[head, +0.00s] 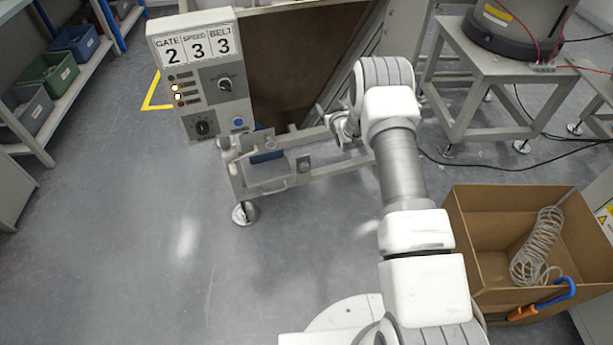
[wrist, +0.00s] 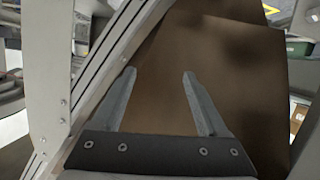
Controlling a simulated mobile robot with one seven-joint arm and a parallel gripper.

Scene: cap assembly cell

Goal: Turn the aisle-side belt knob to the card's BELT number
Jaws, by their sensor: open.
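The card (head: 195,47) on top of the grey control panel (head: 215,105) reads GATE 2, SPEED 3, BELT 3. The panel has one black knob at the upper right (head: 225,85) and another black knob at the lower left (head: 203,128). Their labels and settings are too small to read, so I cannot tell which is the belt knob. My gripper (wrist: 158,75) is open and empty in the wrist view, in front of a brown surface. In the head view it is mostly hidden by my arm, to the right of the panel. No knob shows in the wrist view.
A blue button (head: 238,122) and a column of small lamps (head: 177,92) are on the panel. A metal frame (head: 275,183) stands below it. A cardboard box (head: 480,240) with a coiled hose is at the right. The floor at left is clear.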

